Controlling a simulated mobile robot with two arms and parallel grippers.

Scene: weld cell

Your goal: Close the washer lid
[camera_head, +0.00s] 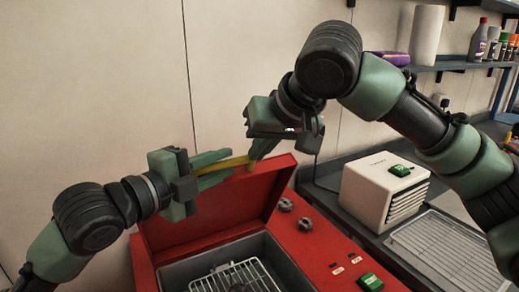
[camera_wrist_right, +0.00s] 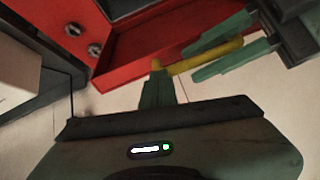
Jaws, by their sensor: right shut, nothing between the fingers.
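The red washer (camera_head: 312,243) stands below my arms. Its red lid (camera_head: 262,205) is raised at the back, showing the grey tub with a wire rack (camera_head: 238,274). A yellow bar (camera_head: 236,162) lies along the lid's top edge; it also shows in the right wrist view (camera_wrist_right: 190,64). My left gripper (camera_head: 222,162) has its fingers on either side of the bar; whether they grip it is unclear. My right gripper (camera_head: 252,160) is shut and empty, its fingertips (camera_wrist_right: 157,75) close by the bar's right end. I cannot tell if they touch.
Knobs and a green button (camera_head: 371,282) sit on the washer's front right. To the right, a bench holds a cream box (camera_head: 378,193) and a wire tray (camera_head: 445,250). Shelves (camera_head: 450,66) with bottles and a paper roll hang behind. A pale wall (camera_head: 120,80) stands behind the lid.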

